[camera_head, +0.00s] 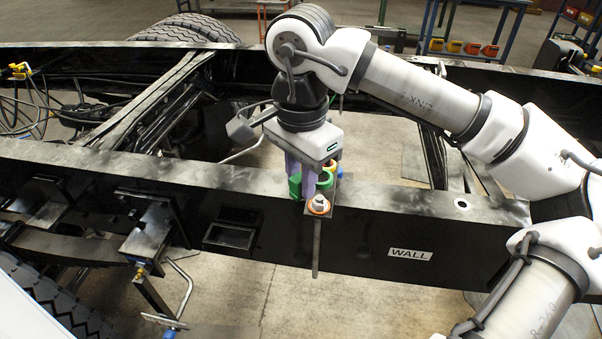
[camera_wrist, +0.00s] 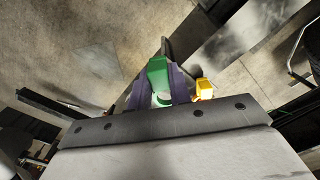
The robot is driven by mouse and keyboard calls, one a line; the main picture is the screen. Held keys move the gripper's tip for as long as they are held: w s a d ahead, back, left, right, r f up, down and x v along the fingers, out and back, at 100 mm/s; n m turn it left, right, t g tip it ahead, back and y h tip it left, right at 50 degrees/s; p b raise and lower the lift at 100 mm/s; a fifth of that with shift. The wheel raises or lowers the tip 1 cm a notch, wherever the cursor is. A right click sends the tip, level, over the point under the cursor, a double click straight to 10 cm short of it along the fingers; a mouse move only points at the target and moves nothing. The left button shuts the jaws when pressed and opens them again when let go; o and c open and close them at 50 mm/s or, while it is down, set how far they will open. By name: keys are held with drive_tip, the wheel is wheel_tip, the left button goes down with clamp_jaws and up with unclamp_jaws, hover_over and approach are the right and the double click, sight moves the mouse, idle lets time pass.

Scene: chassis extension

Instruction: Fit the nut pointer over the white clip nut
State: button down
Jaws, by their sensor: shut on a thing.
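My gripper (camera_head: 301,186) points down over the top edge of the black chassis rail. Its purple fingers are shut on a green part (camera_head: 325,179), which I take to be the nut pointer. In the wrist view the green part (camera_wrist: 157,72) sits between the purple fingers, with a pale round piece (camera_wrist: 162,98) close to it. Just in front of the fingers, a whitish-grey nut-like piece (camera_head: 318,201) sits in an orange ring on a small dark plate at the rail. I cannot tell whether it is the white clip nut, or whether the green part touches it.
The black rail (camera_head: 380,215) runs across the view, with a "WALL" label (camera_head: 410,254). A thin rod (camera_head: 316,250) hangs below the plate. A dark bracket (camera_head: 150,228) stands at left. An orange-yellow piece (camera_wrist: 203,88) lies right of the fingers. Open floor shows between the rails.

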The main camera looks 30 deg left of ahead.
drive_tip(key=shift+f+b, duration=2.45)
drive_tip(key=shift+f, duration=0.55)
drive_tip(key=c, duration=1.2)
unclamp_jaws()
drive_tip(key=shift+r, duration=0.1)
wheel_tip(320, 180, up, 14)
drive_tip(key=shift+f, duration=0.15)
